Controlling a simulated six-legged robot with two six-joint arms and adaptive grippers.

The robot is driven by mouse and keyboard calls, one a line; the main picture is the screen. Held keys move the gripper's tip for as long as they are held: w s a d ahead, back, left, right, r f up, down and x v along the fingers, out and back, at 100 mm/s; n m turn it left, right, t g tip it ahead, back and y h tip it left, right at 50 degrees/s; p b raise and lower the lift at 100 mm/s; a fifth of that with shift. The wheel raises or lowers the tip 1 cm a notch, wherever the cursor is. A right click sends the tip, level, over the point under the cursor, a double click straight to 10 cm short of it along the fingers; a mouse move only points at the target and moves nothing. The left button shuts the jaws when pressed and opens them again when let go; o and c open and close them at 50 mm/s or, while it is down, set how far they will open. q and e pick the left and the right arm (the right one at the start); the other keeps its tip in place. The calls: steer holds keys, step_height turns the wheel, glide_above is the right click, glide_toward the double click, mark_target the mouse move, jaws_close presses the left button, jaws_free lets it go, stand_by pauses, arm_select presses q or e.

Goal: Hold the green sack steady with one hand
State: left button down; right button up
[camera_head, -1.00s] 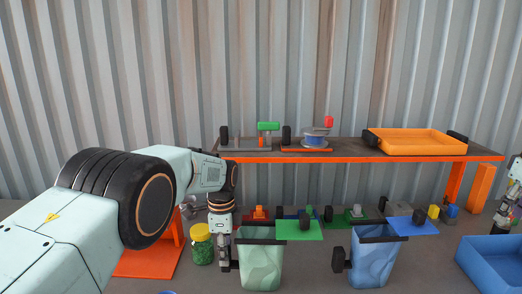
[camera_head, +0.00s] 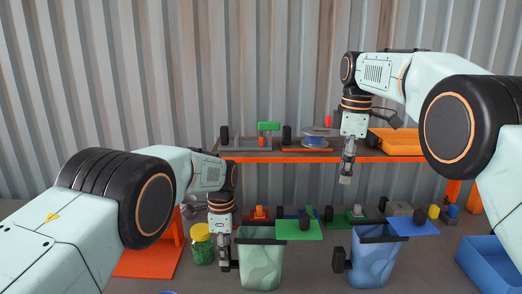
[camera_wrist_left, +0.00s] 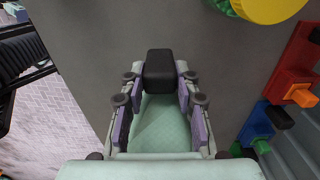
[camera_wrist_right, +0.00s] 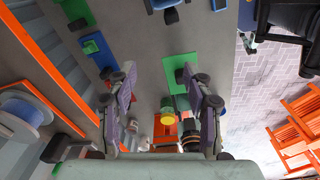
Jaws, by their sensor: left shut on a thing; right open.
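The pale green sack (camera_head: 262,264) stands upright on the table with a dark rim along its top and a black block handle at its left side. My left gripper (camera_head: 224,262) is at the sack's left side, pointing down. In the left wrist view its fingers (camera_wrist_left: 158,105) are closed on the sack's black handle (camera_wrist_left: 160,70), with pale green surface between them. My right gripper (camera_head: 346,178) hangs empty above the table, in front of the shelf. In the right wrist view its fingers (camera_wrist_right: 160,100) are wide apart with nothing between them.
A blue sack (camera_head: 372,268) stands right of the green one. A yellow-lidded jar (camera_head: 202,246) stands to the left. Behind are a green plate (camera_head: 300,230) and blue plate (camera_head: 412,226). An orange-edged shelf holds a spool (camera_head: 316,142) and orange tray (camera_head: 390,140). A blue bin (camera_head: 488,262) stands right.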

mark_target(304, 215)
steer(key=s+a+n, duration=0.2)
steer(key=a+n, duration=0.1)
steer(key=a, duration=0.6)
steer(key=shift+s+f, duration=0.1)
steer(key=shift+f, duration=5.8)
steer(key=shift+c, duration=0.3)
steer(key=shift+a, duration=0.15)
jaws_close()
